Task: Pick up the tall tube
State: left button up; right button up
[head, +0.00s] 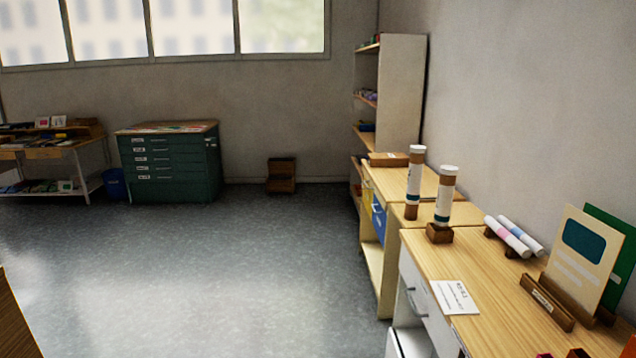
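Two upright tubes with white caps and brown and white bands stand on the wooden tables at the right. The nearer tube (445,195) stands at a brown wooden block (439,233). The farther tube (414,183) stands just behind it to the left. They look similar in height, and I cannot tell for sure which is the tall tube. Two more white tubes, one with a pink band (508,236) and one with a blue band (523,235), lie side by side on a dark wooden rest. Neither of my grippers is in view.
The near table (480,265) also holds a white card (455,297) and a wooden stand (547,301) with upright boards. A tall shelf (402,90) stands behind. A green drawer cabinet (169,165) is at the back. The grey floor (230,260) is open in the middle.

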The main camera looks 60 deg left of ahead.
aim_at(416, 160)
jog(key=u, duration=1.25)
jog(key=i+j+u, duration=0.55)
jog(key=i, duration=0.8)
jog(key=i+u, duration=0.3)
jog(key=i, duration=0.75)
jog(key=i+z, duration=0.4)
jog(key=i+j+z, duration=0.25)
jog(key=z, duration=0.15)
jog(key=i+j+z, duration=0.8)
jog(key=k+l, duration=0.1)
